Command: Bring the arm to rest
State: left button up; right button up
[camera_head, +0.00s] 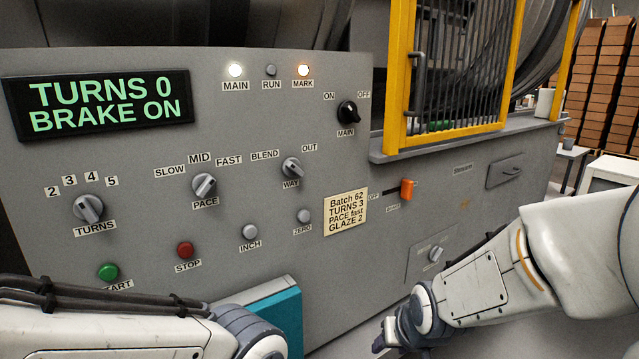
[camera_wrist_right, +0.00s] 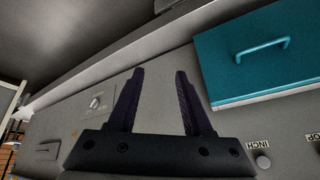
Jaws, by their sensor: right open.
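My right arm (camera_head: 490,283) comes in from the right, low in front of the grey control panel (camera_head: 330,80). My right gripper (camera_wrist_right: 160,74) shows in the right wrist view with its two dark fingers apart and nothing between them. In the head view only part of the hand shows at the bottom edge, below the panel's lower knob. My left arm (camera_head: 110,330) lies across the bottom left corner, and its gripper is out of the picture.
The display (camera_head: 100,104) reads TURNS 0, BRAKE ON. The MAIN lamp (camera_head: 235,70) and MARK lamp (camera_head: 303,70) are lit. A teal lid (camera_wrist_right: 258,62) with a handle is near my right gripper. A yellow guard (camera_head: 398,80) and shelf stick out at upper right.

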jog(key=s+d+f+g+h, duration=0.1)
jog(key=s+d+f+g, duration=0.2)
jog(key=s+d, duration=0.35)
jog(key=s+a+r+n+g+y+p, duration=0.1)
jog(key=s+a+r+n+g+p, duration=0.1)
jog(key=s+a+r+n+p, duration=0.5)
jog(key=s+a+r+p, duration=0.4)
jog(key=s+a+r, duration=0.3)
jog(key=r, duration=0.3)
jog(key=shift+s+a+n+g+p, duration=0.3)
jog(key=shift+a+g, duration=0.1)
